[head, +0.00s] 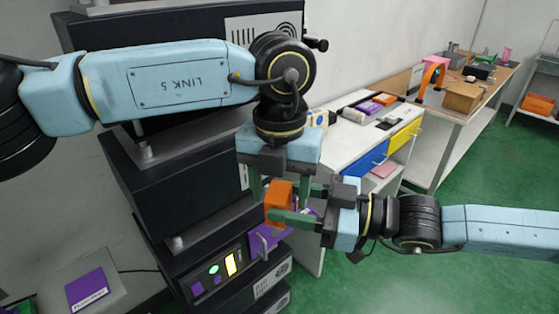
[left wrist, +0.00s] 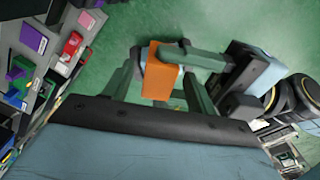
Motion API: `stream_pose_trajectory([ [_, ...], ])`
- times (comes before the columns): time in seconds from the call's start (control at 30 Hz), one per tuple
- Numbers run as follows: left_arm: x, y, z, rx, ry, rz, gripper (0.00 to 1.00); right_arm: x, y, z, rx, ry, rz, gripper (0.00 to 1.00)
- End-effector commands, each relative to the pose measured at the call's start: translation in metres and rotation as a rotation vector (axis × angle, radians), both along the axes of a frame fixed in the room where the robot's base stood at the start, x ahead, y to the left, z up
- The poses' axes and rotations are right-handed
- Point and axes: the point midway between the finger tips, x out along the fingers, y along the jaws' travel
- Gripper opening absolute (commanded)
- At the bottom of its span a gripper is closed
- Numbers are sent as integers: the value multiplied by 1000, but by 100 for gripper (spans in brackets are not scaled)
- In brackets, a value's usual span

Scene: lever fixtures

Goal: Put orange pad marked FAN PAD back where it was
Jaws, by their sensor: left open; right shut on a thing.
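The orange pad (head: 278,203) is a small block held in the air in front of the rack; it also shows in the left wrist view (left wrist: 161,81). No marking is readable on it. My right gripper (head: 290,202) comes in from the right and is shut on the pad. Its green fingers also show in the left wrist view (left wrist: 190,57). My left gripper (head: 280,186) is above and points down, open, with its fingers apart near the pad. In the left wrist view its fingers (left wrist: 160,92) flank the pad; whether they touch it I cannot tell.
A dark equipment rack (head: 170,180) stands at left, with a purple lever part (head: 267,240) and lit buttons low on it. A purple pad (head: 88,290) lies on a grey surface at lower left. A white bench (head: 349,140) and a wooden table (head: 445,107) stand behind. Green floor is clear at right.

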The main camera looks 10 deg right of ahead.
Motion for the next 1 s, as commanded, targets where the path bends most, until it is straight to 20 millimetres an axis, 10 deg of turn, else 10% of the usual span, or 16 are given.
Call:
stream_pose_trajectory([
  [0.57, 0, 0, -25, 0, -1, 1, 56, 0, 0, 0, 0, 0, 0, 27],
  [0.9, 0, 0, -25, -1, -1, 0, 11, 0, 0, 0, 0, 0, 0, 27],
  [1.0, 0, -1, -25, -1, -1, 0, 10, 0, 0, 0, 0, 0, 0, 55],
])
